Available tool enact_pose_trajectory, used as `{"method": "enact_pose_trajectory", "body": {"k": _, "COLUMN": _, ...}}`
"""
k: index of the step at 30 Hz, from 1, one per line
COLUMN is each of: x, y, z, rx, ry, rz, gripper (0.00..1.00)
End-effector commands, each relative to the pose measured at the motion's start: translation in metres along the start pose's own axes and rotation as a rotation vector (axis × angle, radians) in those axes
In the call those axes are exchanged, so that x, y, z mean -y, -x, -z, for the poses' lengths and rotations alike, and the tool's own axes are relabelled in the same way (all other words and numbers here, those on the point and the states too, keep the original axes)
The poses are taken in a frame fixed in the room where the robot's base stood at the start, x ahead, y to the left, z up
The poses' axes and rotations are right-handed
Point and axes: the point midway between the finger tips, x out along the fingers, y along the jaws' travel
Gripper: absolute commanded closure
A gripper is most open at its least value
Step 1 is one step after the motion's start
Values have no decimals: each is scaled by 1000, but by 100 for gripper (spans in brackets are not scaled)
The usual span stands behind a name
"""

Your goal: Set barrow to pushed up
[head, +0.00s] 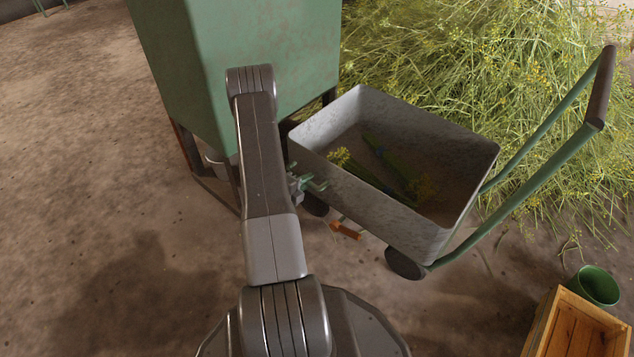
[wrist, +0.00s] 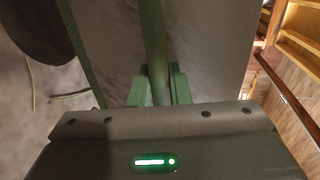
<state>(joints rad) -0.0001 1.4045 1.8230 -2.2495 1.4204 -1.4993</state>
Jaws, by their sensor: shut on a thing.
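The barrow (head: 440,232) has a grey, worn metal tub and dark wheels. It stands at centre right in the head view, beside the green box-shaped housing. Its two green handle bars (head: 540,190) slope up right to a dark crossbar grip. Cut green stalks with yellow flowers (head: 375,165) lie in the tub. My gripper (head: 316,185) is at the tub's left side, partly hidden by my arm. In the wrist view its green fingers (wrist: 158,90) are shut on a green tube (wrist: 153,40). A pale panel and a dark round shape lie behind; which part of the barrow this is, I cannot tell.
The green housing (head: 185,75) stands on legs at the tub's left. A heap of yellow-flowered herbs (head: 480,60) lies behind the barrow. An orange piece (head: 346,230) shows below the tub. A green bucket (head: 597,286) and wooden crate (head: 575,330) stand lower right. Bare ground lies left.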

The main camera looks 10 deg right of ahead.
Motion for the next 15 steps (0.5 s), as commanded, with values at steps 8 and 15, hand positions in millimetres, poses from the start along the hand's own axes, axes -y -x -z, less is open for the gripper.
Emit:
{"method": "enact_pose_trajectory", "body": {"k": 8, "x": 0, "y": 0, "z": -6, "rx": 2, "ry": -1, "rz": -1, "gripper": 100}}
{"method": "enact_pose_trajectory", "body": {"k": 15, "x": 0, "y": 0, "z": -6, "rx": 3, "ry": -1, "rz": -1, "gripper": 65}}
